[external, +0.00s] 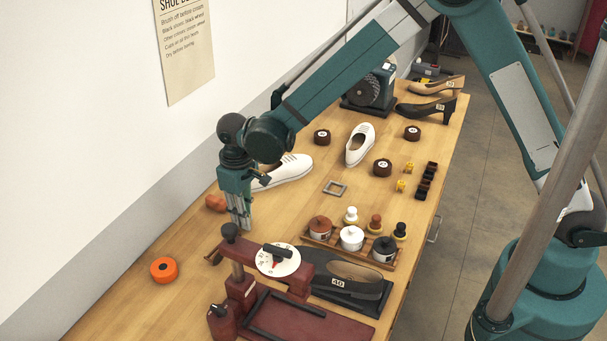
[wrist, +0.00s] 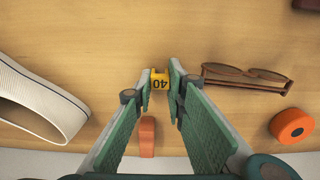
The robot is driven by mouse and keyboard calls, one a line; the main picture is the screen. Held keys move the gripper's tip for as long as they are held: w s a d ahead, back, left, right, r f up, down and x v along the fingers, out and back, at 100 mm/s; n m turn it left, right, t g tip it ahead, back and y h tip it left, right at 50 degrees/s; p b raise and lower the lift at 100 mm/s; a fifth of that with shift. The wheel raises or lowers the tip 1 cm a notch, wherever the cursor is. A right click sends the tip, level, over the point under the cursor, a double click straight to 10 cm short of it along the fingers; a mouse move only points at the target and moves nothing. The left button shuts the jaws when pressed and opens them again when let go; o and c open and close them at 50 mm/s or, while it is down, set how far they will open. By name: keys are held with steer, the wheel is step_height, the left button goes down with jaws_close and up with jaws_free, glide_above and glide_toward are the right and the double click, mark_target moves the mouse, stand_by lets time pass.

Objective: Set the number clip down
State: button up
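A yellow number clip marked 40 (wrist: 160,80) sits between the fingertips of my gripper (wrist: 159,82) in the wrist view. The fingers are close on both sides of it, so my gripper is shut on it. In the external view my gripper (external: 240,224) points down over the left part of the wooden table (external: 130,318). The clip cannot be made out there. Whether it touches the tabletop is not clear. Two other yellow clips (external: 405,176) lie further back, beside a row of black clips (external: 426,180).
White shoes (external: 360,145) lie behind my gripper. An orange-red block (external: 215,203) is close by on the left, and an orange roll (external: 164,270) lies nearer the front. A maroon press (external: 240,290) stands in front. A brown spectacles-like object (wrist: 245,78) is to the right in the wrist view.

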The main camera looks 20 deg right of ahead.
steer(key=shift+f, duration=0.2)
steer(key=o, duration=0.6)
steer(key=shift+o, duration=0.2)
steer(key=shift+r, duration=0.2)
step_height(320, 180, up, 12)
stand_by(0.5)
stand_by(0.6)
stand_by(0.3)
